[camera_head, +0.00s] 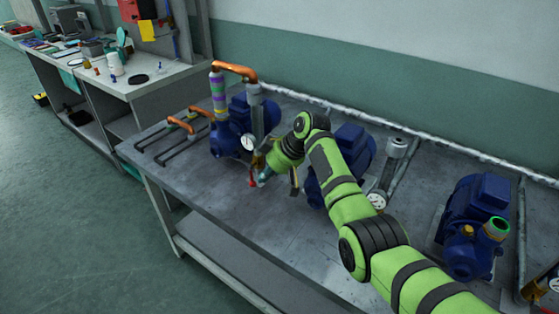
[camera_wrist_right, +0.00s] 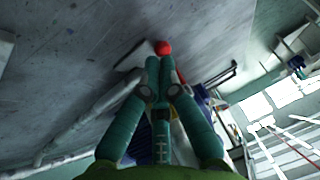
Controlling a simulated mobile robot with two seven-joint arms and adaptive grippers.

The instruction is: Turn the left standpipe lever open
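The left standpipe (camera_head: 257,112) is a grey upright pipe with a copper bend on top, beside a blue pump (camera_head: 228,137). A red lever (camera_head: 252,181) shows low at its foot, partly hidden by my gripper. My right gripper (camera_head: 264,175) reaches down to the lever from the right. In the right wrist view its teal fingers (camera_wrist_right: 160,68) are drawn together, with a round red end (camera_wrist_right: 163,47) just past the tips. I cannot tell whether the fingers touch it or hold anything between them. My left gripper is not in view.
A pressure gauge (camera_head: 249,142) sits beside the left standpipe. A second blue pump (camera_head: 352,146) and another standpipe (camera_head: 397,146) stand behind my right arm. A third pump (camera_head: 474,222) is at the right. The front of the grey bench (camera_head: 222,188) is clear.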

